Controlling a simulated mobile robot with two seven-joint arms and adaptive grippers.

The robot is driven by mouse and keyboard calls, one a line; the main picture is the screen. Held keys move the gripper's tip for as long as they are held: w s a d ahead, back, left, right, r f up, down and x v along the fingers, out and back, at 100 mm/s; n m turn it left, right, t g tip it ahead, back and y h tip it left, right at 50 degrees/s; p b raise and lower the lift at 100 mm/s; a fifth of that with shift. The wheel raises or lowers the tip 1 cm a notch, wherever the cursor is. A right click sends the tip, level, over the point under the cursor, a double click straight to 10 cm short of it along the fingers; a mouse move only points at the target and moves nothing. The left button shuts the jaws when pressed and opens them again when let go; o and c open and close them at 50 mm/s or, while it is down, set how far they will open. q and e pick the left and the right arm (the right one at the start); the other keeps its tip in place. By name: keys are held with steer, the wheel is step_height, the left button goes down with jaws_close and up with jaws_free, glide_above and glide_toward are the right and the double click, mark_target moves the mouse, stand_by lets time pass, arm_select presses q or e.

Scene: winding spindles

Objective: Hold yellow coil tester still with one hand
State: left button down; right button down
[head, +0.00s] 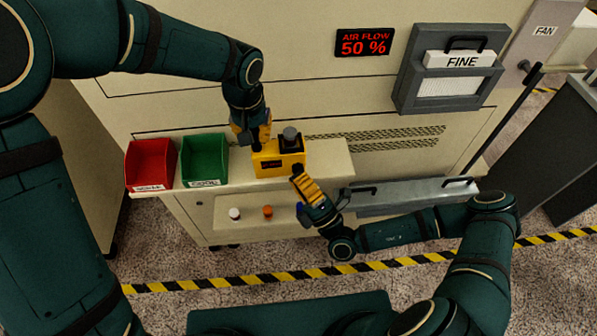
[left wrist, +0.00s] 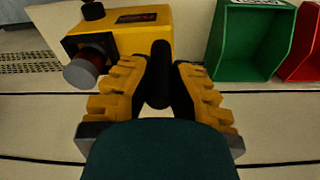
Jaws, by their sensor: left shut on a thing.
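The yellow coil tester (head: 265,165) stands on the cream ledge, right of the green bin. A grey cylinder (head: 290,133) sits in its dark top and also shows in the left wrist view (left wrist: 82,73). My left gripper (head: 262,137) is at the tester's left rear. In the left wrist view its ridged yellow fingers (left wrist: 158,85) close around a black upright post (left wrist: 160,60) beside the yellow body. My right gripper (head: 299,178) is at the tester's front right corner, by a small black part; its finger gap is hidden.
A red bin (head: 150,162) and a green bin (head: 204,160) stand left on the ledge. White (head: 235,213) and orange (head: 267,211) round parts are below the ledge. A grey drawer (head: 415,196) with black handles is at right. The ledge right of the tester is clear.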

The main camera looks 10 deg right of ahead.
steer(key=shift+s, duration=0.85)
steer(key=shift+s+f, duration=0.15)
steer(key=shift+s, duration=2.35)
arm_select(q)
steer(key=c, duration=1)
jaws_free()
steer(key=shift+r, duration=0.1)
